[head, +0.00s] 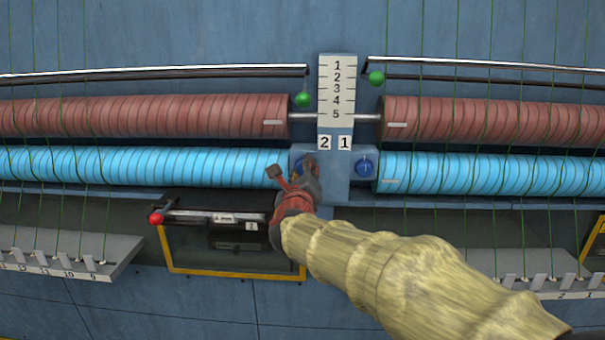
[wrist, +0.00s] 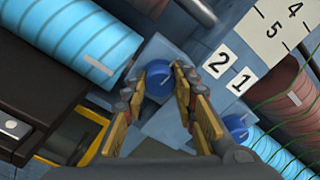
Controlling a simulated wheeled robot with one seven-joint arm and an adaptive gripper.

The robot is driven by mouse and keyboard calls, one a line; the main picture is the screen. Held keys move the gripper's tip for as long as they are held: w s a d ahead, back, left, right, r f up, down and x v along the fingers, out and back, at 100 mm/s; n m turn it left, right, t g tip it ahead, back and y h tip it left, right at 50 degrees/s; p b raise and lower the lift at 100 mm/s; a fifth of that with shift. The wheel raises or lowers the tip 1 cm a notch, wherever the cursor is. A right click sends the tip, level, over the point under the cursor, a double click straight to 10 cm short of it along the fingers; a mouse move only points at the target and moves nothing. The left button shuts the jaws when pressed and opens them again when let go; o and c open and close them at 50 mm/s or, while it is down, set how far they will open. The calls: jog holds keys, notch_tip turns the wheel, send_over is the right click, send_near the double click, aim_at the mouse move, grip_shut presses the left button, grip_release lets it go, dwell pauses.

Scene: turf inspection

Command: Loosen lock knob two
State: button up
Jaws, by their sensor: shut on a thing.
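Lock knob two (wrist: 159,84) is a round blue knob on a blue-grey block, below the white "2" label (wrist: 219,61). In the head view a small blue part of it (head: 298,163) shows behind my gripper. My gripper (head: 300,172) reaches up to it from below right. In the wrist view my gripper (wrist: 162,78) has a finger on each side of the knob and is shut on it. The fingers hide the knob's sides, and I cannot tell how far it is turned. The other blue knob (head: 364,164) sits to the right under the "1" label (head: 345,143).
Blue rollers (head: 150,165) and red rollers (head: 150,117) run on both sides of the block (head: 334,180). A numbered scale (head: 337,90) stands above. A yellow-framed box (head: 235,272) with a red ball (head: 156,219) lies below left.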

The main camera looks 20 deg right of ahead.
jog(key=shift+s+r+m+b, duration=0.1)
jog(key=shift+r+m+b, duration=0.05)
jog(key=shift+m+b, duration=7.05)
jog(key=shift+s+r+m+b, duration=0.1)
jog(key=shift+m+b, duration=7)
jog(key=shift+b, duration=0.2)
jog(key=shift+r, duration=0.15)
jog(key=o, duration=1.2)
jog(key=shift+w+f, duration=0.15)
jog(key=shift+f, duration=0.05)
jog(key=shift+c, duration=0.2)
jog(key=shift+f, duration=0.1)
